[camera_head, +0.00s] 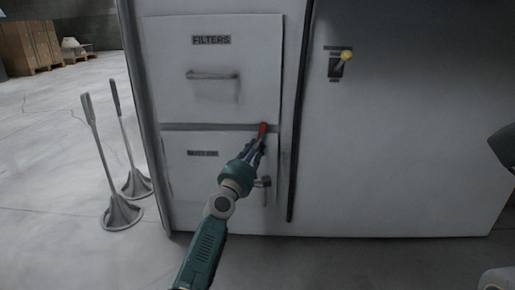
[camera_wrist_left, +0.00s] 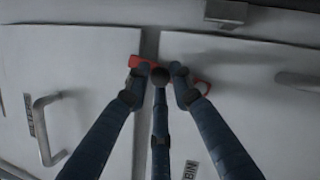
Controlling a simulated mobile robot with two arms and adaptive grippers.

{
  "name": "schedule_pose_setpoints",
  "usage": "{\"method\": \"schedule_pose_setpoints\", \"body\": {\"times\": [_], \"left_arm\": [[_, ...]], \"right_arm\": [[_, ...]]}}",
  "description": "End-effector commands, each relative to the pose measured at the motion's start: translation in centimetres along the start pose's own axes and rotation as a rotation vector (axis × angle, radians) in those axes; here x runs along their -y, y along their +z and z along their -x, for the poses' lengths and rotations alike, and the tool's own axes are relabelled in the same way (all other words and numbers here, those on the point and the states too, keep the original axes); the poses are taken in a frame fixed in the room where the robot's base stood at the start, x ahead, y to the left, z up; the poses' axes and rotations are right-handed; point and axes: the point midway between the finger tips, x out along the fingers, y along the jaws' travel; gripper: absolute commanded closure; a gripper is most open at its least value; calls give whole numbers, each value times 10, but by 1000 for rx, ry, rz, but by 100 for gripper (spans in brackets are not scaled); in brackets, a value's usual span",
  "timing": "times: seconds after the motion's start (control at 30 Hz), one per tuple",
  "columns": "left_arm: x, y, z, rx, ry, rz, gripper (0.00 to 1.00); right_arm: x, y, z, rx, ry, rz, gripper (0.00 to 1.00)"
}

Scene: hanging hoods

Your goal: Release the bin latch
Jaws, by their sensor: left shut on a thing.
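The red latch (camera_head: 263,128) sits at the seam between the upper drawer and the lower bin front, near their right edge. In the left wrist view the red latch (camera_wrist_left: 137,62) shows on both sides of my fingers, and its middle is hidden behind them. My left gripper (camera_head: 259,144) is shut on the latch; its dark fingers (camera_wrist_left: 163,76) close around it in the wrist view. The bin front (camera_head: 190,185) is flush with the cabinet and bears a small label, with "BIN" readable in the wrist view.
The upper drawer (camera_head: 168,95) is marked FILTERS and has a bar handle (camera_head: 212,76). A vertical handle (camera_head: 265,192) is on the bin front, close to my left wrist. A yellow-knobbed switch (camera_head: 346,57) is on the right panel. Two grey pedals or levers (camera_head: 122,213) stand on the floor left.

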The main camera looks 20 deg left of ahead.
Motion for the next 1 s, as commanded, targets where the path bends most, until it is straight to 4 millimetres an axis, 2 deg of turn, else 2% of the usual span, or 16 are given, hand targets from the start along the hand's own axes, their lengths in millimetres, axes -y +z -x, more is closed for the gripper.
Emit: {"method": "schedule_pose_setpoints", "body": {"times": [0.2, 0.23, 0.3, 0.67, 0.83, 1.0], "left_arm": [[0, -1, 0, -1, 0, -3, 100], [0, -1, 0, -1, 0, -3, 76], [0, -1, 0, -1, 0, -3, 62], [1, 0, 3, 0, -1, -1, 62], [1, -1, 26, -3, 0, 1, 62], [1, -2, 64, -3, -1, -2, 62]], "right_arm": [[0, 0, 0, 0, 0, 0, 60], [0, 0, 0, 0, 0, 0, 60], [0, 0, 0, 0, 0, 0, 60], [0, -1, 0, -4, 1, 0, 60], [0, -1, 0, -2, 1, 0, 60], [0, 0, 0, -2, 1, 0, 60]]}}
